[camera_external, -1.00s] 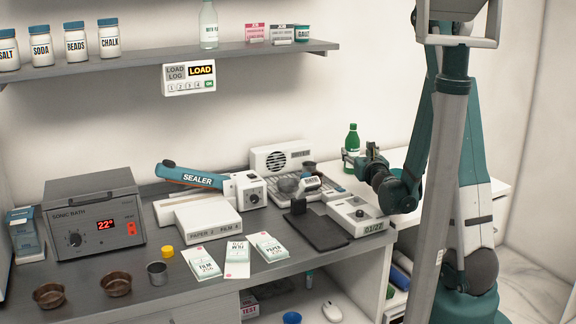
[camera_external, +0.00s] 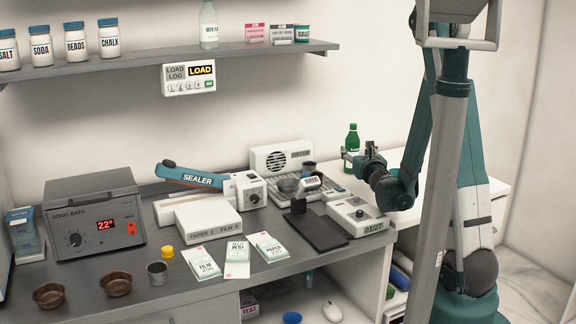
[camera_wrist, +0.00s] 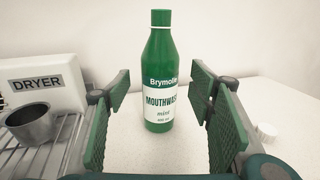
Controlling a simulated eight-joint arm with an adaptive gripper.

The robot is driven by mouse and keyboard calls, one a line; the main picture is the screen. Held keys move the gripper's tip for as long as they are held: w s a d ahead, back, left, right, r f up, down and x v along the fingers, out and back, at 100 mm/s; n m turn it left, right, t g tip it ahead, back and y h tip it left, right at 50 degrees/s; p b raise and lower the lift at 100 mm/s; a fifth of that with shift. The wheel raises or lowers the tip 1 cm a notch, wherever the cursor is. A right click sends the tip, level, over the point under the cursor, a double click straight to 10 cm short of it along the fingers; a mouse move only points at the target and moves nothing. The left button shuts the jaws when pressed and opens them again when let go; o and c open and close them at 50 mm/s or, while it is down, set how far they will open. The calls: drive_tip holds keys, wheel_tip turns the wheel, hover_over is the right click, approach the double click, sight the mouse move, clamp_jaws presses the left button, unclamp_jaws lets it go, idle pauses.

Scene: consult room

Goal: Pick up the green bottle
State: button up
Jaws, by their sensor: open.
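The green bottle (camera_wrist: 160,75) has a label reading Brymolle mouthwash mint. It stands upright on a white surface against the wall, centred in the wrist view. In the external view the bottle (camera_external: 352,141) is at the back right, partly hidden low down by my gripper (camera_external: 358,158). In the wrist view my gripper (camera_wrist: 164,120) is open, with its green finger pads either side of the view. The bottle appears between them, a little ahead of the fingertips; nothing is held.
A white dryer (camera_wrist: 45,90) and a metal cup (camera_wrist: 30,124) on a wire rack stand left of my gripper. A small white cap (camera_wrist: 267,131) lies to the right. The sealer (camera_external: 195,178) and sonic bath (camera_external: 95,213) are farther left. The surface around the bottle looks clear.

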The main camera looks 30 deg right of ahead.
sight(354, 148)
drive_tip(key=shift+b+x, duration=0.6)
drive_tip(key=shift+x, duration=2)
drive_tip(key=shift+r, duration=0.1)
drive_tip(key=c, duration=1.1)
